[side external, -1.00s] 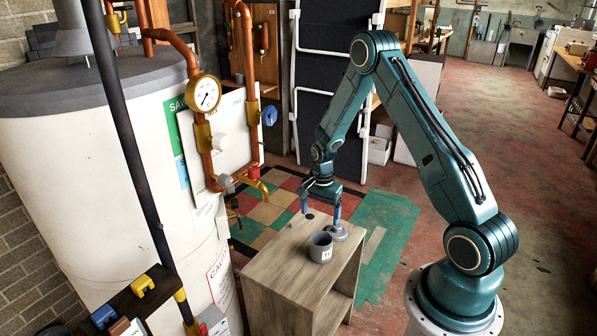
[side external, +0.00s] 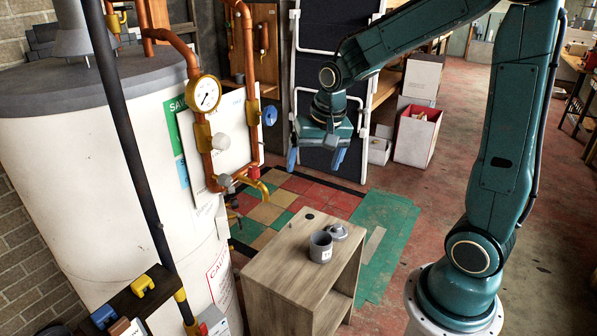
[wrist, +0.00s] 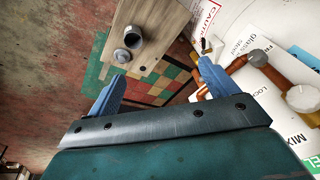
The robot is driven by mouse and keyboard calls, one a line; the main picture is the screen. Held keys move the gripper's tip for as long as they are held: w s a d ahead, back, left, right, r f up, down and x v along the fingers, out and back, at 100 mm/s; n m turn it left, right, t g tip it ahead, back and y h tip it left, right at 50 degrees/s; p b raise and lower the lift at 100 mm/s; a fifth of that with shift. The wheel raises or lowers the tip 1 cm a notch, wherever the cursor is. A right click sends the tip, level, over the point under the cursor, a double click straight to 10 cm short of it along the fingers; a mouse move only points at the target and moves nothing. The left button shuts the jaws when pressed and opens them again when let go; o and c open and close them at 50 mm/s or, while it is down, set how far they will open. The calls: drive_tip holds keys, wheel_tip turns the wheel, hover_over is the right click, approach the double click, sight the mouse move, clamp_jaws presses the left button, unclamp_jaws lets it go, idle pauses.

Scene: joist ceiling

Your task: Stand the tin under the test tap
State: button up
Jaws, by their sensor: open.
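The tin (side external: 320,247) is a small grey open-topped can with a pale label, upright on the wooden stand (side external: 280,262). A round grey lid-like piece with a knob (side external: 338,232) lies just behind it. Both show in the wrist view, the tin (wrist: 132,38) farther off and the lid-like piece (wrist: 122,57) nearer. A yellow tap (side external: 263,188) sticks out from the copper pipes left of the stand, higher than its top. My gripper (side external: 315,160) is open and empty, well above and behind the stand; its fingers (wrist: 162,72) are wide apart in the wrist view.
A white tank (side external: 90,170) with copper pipes and a gauge (side external: 203,93) fills the left. A dark pipe slants in front of it. Open boxes (side external: 417,135) stand behind right. The stand's top is clear near its front. A small dark round spot (side external: 310,217) marks its back.

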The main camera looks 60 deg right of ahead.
drive_tip(key=s+a+r+n+t, duration=0.1)
drive_tip(key=s+a+r+n, duration=0.3)
drive_tip(key=s, duration=0.3)
drive_tip(key=s+a+r+n+t, duration=0.1)
drive_tip(key=s+a+r+n, duration=0.3)
drive_tip(key=s, duration=0.4)
drive_tip(key=shift+s+a+r+t+y, duration=0.15)
drive_tip(key=shift+a+r+t+y, duration=0.1)
drive_tip(key=shift+r+t+y, duration=0.05)
drive_tip(key=shift+o, duration=0.4)
drive_tip(key=shift+s+a+n, duration=0.15)
drive_tip(key=shift+s+n, duration=0.25)
drive_tip(key=shift+s, duration=0.25)
drive_tip(key=shift+w, duration=0.1)
